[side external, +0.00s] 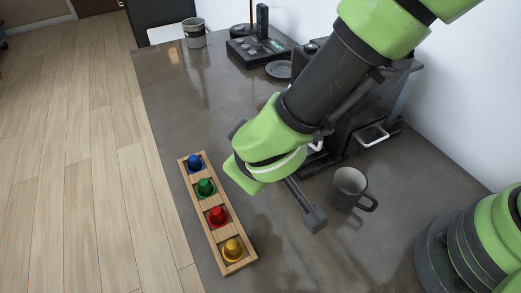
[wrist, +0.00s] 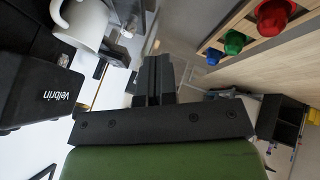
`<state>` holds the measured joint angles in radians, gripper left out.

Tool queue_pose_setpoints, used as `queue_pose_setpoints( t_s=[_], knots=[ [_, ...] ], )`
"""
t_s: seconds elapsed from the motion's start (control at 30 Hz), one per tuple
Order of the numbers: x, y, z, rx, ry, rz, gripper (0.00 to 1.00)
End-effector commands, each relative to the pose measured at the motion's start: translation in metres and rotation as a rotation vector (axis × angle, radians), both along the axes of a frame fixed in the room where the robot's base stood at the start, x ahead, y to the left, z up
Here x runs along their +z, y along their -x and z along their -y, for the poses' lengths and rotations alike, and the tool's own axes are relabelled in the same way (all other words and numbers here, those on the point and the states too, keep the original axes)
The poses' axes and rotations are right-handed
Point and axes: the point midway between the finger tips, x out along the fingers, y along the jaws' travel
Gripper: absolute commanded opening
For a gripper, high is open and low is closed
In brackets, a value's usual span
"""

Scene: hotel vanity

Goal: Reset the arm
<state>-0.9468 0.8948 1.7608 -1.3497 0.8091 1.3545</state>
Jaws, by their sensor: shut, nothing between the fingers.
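My gripper (wrist: 153,72) shows in the wrist view, with its two black fingers together and nothing between them. In the side external view my green and black arm reaches over the grey counter. There the wrist is between the wooden tray (side external: 217,228) and a dark grey mug (side external: 349,187), above the counter. The fingertips cannot be made out in that view.
The tray holds blue (side external: 196,163), green (side external: 205,187), red (side external: 217,216) and yellow (side external: 232,250) pieces in a row. A black machine (side external: 360,115) stands behind my arm by the wall. A grey cup (side external: 194,33) and black device (side external: 258,48) stand at the back.

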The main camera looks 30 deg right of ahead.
Motion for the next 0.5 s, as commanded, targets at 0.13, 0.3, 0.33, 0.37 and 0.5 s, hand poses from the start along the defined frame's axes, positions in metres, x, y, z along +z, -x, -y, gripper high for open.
queue_pose_setpoints(
  t_s=[0.13, 0.3, 0.33, 0.37, 0.5],
  knots=[
    [0.025, 0.016, -0.008, 0.003, -0.003, 0.001, 0.0],
    [0.039, 0.026, -0.012, 0.002, -0.002, 0.001, 0.0],
    [0.04, 0.027, -0.012, 0.002, -0.002, 0.001, 0.0],
    [0.041, 0.027, -0.012, 0.001, -0.001, 0.0, 0.0],
    [0.045, 0.027, -0.01, -0.008, -0.003, -0.003, 0.0]
  ],
)
